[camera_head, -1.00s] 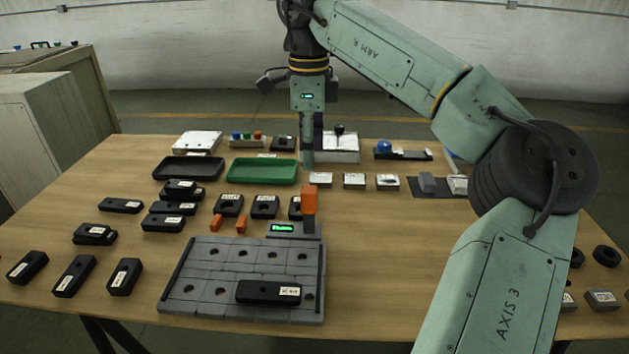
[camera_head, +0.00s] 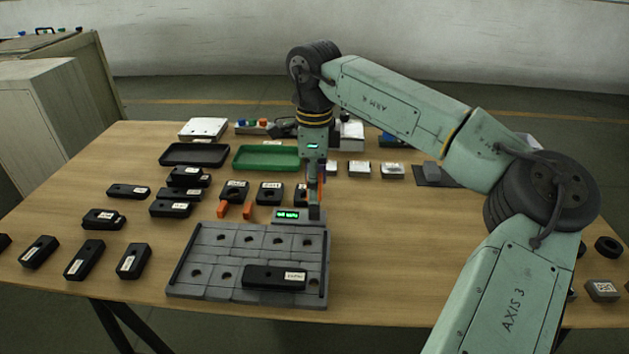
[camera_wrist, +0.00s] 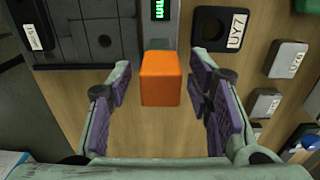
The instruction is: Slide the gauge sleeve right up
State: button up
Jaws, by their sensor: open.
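The gauge sleeve is an orange block (camera_wrist: 160,79) in the middle of the wrist view. It sits at the end of the grey gauge (camera_wrist: 157,30), whose green display shows at the top edge. My gripper (camera_wrist: 160,84) is open, with one purple-padded finger on each side of the sleeve. A gap shows between the sleeve and both pads. In the head view the gauge (camera_head: 288,217) stands at the back right of the grey fixture plate (camera_head: 205,270). My gripper (camera_head: 316,185) is down over the gauge's post and mostly hides the sleeve.
A black block (camera_head: 262,276) lies on the fixture plate. Black holed blocks (camera_head: 268,193) stand close left of my gripper, with two orange pieces (camera_head: 223,209) before them. Small labelled blocks (camera_head: 359,168) stand to the right. A green tray (camera_head: 265,158) lies behind.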

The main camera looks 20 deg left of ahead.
jog(key=shift+c, duration=0.4)
grip_shut()
dwell(0.4)
